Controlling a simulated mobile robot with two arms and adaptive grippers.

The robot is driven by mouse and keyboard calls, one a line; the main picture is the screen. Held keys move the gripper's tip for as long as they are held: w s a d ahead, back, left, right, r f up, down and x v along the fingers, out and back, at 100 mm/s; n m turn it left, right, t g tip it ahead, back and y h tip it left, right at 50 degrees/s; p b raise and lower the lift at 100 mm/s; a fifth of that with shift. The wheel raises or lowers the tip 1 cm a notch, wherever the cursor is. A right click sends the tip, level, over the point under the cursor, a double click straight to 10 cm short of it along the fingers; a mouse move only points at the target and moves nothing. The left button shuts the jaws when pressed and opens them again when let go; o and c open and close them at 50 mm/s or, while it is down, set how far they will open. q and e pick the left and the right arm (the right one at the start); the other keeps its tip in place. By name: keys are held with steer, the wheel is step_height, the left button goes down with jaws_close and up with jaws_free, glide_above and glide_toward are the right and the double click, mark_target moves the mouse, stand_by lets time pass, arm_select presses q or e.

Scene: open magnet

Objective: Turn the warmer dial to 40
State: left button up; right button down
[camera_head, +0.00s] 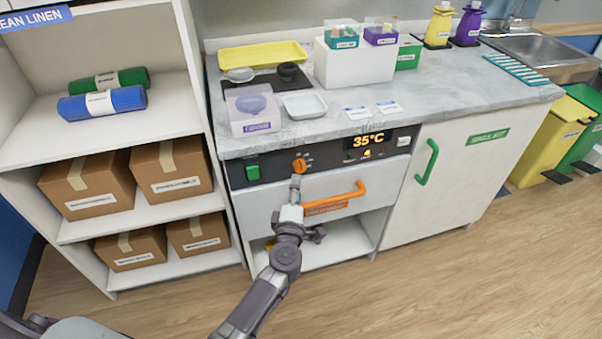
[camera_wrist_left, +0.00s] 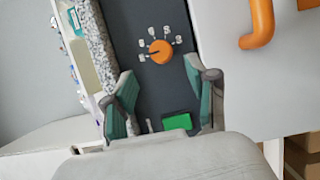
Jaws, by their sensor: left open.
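The warmer dial is a round orange knob (camera_head: 300,165) on the dark control panel (camera_head: 334,154). It also shows in the left wrist view (camera_wrist_left: 160,51) with several small white markings around one side. The lit display (camera_head: 367,141) reads 35°C. My left gripper (camera_head: 296,184) is just below and in front of the dial in the head view. In the left wrist view the left gripper (camera_wrist_left: 164,95) is open, its two green-padded fingers apart and the dial beyond their tips, with nothing between them. My right gripper is in neither view.
A green switch (camera_head: 252,172) is left of the dial, and an orange drawer handle (camera_head: 337,198) juts out below right. The countertop (camera_head: 300,131) overhangs the panel. A shelf unit (camera_head: 150,206) with boxes stands at left. The floor in front is clear.

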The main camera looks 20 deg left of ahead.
mark_target(300, 170)
arm_select(q)
steer(key=b+x, duration=0.1)
steer(key=x, duration=0.5)
steer(key=shift+f, duration=0.15)
steer(key=shift+w, duration=0.55)
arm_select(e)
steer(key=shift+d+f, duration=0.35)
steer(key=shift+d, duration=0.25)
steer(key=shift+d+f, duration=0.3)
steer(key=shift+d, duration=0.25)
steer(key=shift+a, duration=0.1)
